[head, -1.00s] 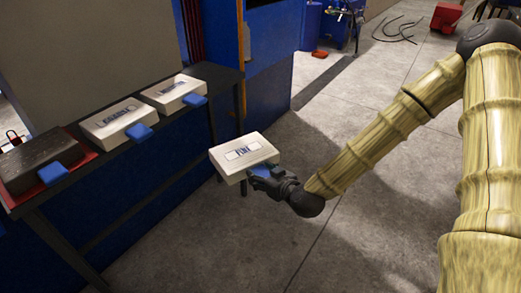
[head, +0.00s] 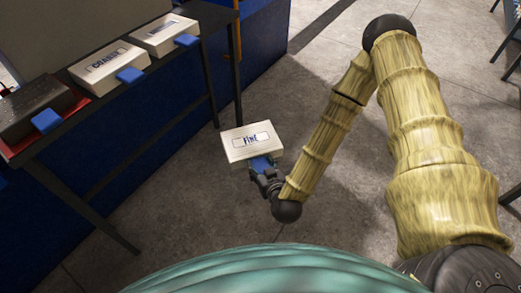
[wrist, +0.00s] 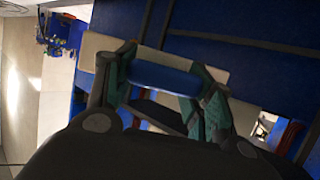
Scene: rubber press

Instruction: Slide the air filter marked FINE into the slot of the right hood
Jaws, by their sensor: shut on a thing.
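The white air filter marked FINE (head: 252,145) is held in the air over the floor in the head view, its label facing up. My gripper (head: 262,168) is shut on the filter's blue handle. In the wrist view, my gripper (wrist: 163,85) has its two fingers on either side of the blue handle (wrist: 165,77), with the pale filter body (wrist: 92,50) partly showing behind them. The right hood and its slot are not in view.
A dark table (head: 140,93) at the left bears a white box marked COARSE (head: 108,62), another white box (head: 164,33) with an unclear label, and a dark box (head: 35,108) on a red tray (head: 81,100). Each has a blue handle. Grey floor (head: 185,215) is clear around the held filter.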

